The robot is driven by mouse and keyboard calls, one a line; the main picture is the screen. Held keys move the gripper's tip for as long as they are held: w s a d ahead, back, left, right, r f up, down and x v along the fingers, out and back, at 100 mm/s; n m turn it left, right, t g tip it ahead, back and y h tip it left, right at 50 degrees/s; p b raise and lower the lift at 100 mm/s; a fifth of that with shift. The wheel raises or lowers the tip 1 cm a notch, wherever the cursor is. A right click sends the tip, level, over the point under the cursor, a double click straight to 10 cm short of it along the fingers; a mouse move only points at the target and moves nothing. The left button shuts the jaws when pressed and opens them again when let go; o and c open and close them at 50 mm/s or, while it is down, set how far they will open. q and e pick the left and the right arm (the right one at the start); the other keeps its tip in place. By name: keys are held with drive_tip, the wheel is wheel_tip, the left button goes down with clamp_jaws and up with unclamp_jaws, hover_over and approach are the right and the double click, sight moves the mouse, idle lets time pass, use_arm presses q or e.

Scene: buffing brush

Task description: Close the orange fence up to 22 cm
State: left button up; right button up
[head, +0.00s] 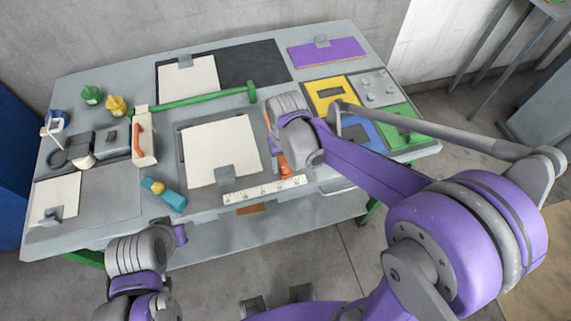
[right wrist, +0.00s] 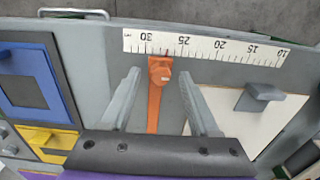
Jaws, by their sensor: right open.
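The orange fence (right wrist: 154,105) runs up to the white ruler (right wrist: 205,47) in the right wrist view. Its head with a pale knob sits below the ruler, between the 25 and 30 marks, near 28. In the head view the fence (head: 285,165) is partly hidden by my right arm, and the ruler (head: 265,190) lies along the table's front edge. My right gripper (right wrist: 160,66) is open, one finger on each side of the fence, with a gap on both sides. My left gripper (head: 180,235) is low at the front left; its fingers are not clear.
A white sheet on a board (head: 220,145) with a grey clamp lies on the 22 side of the fence. A green bar (head: 200,97) lies behind it.

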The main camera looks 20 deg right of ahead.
drive_tip(key=shift+f, duration=0.35)
clamp_jaws()
idle(1.2)
